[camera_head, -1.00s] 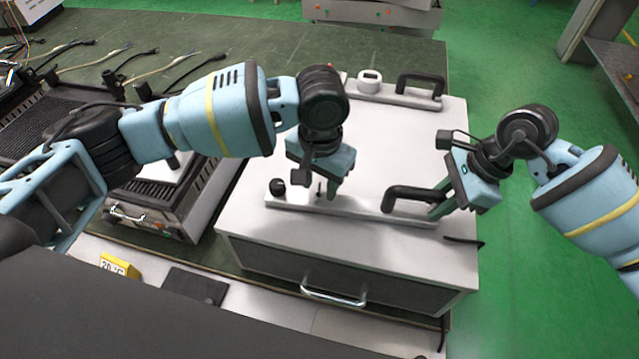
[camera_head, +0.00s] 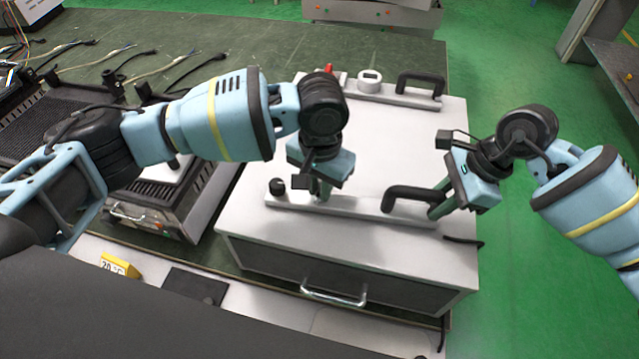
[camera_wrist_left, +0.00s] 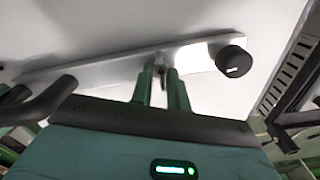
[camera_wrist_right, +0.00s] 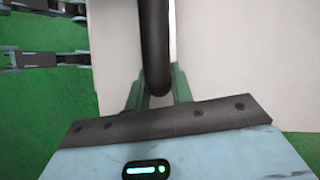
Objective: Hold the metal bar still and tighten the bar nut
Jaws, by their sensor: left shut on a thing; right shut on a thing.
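The metal bar (camera_head: 355,211) is a pale strip along the front of the white box top. It has a black knob at its left end and a black handle (camera_head: 415,195) at its right end. My left gripper (camera_head: 322,196) points down at the bar, right of the knob. In the left wrist view its fingers are shut on a small dark piece, the bar nut (camera_wrist_left: 162,74), mostly hidden between them. My right gripper (camera_head: 436,207) is shut on the right end of the handle. The handle (camera_wrist_right: 154,40) also shows between its fingers in the right wrist view.
The white box (camera_head: 250,222) has a drawer handle (camera_head: 333,297) in front. A second bar with a round white gauge (camera_head: 369,82) and black handle (camera_head: 420,88) lies along its back. A grilled unit (camera_head: 160,205) and cables stand on the green bench at left.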

